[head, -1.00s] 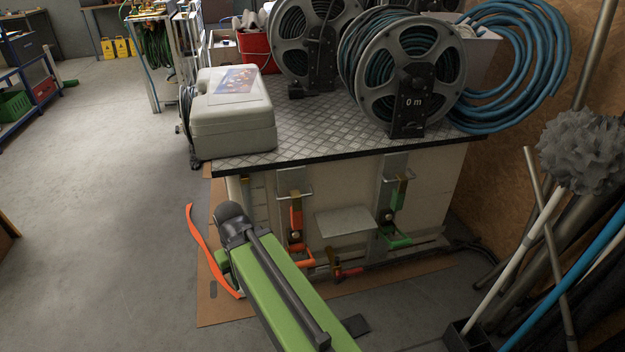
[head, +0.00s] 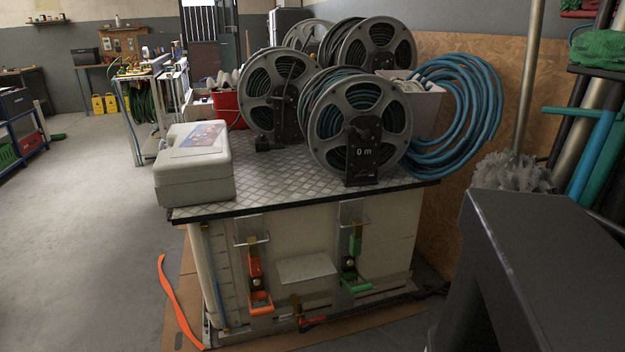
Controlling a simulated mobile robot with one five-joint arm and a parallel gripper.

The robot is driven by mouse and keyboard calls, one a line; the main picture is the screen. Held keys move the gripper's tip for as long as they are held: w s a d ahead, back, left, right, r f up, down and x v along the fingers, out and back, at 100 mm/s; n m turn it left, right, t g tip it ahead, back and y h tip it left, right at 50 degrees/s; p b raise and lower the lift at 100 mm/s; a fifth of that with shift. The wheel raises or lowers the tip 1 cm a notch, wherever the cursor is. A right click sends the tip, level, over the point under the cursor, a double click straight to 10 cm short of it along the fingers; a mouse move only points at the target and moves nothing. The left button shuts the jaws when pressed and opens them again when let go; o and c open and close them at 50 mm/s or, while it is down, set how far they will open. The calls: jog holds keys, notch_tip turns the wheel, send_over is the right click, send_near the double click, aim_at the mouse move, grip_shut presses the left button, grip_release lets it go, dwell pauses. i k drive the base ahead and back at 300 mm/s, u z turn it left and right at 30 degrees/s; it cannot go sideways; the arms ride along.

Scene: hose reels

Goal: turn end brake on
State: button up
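The end face of the bench (head: 225,265) carries two lever assemblies on metal brackets. The left one is an orange lever (head: 261,302) with a loop-shaped lower end, set low on the panel. The right one is a green lever (head: 355,283) with a similar lower end, at about the same height. Nothing labels either as the end brake, and I cannot tell whether either is on or off. A plain pale plate (head: 306,268) sits between them. My gripper is not in view, and nothing touches the levers.
Hose reels (head: 358,125) and a grey case (head: 194,165) stand on the bench top. A red-handled part (head: 312,322) lies low under the panel. An orange strip (head: 176,300) is on the floor at left. Blue hose (head: 455,115) hangs at right. The left floor is clear.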

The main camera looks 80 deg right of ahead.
aim_at(363, 174)
jog(key=z, duration=0.6)
jog(key=k, duration=0.1)
jog(key=z, duration=1.15)
jog(key=i, duration=0.15)
jog(key=u, duration=0.35)
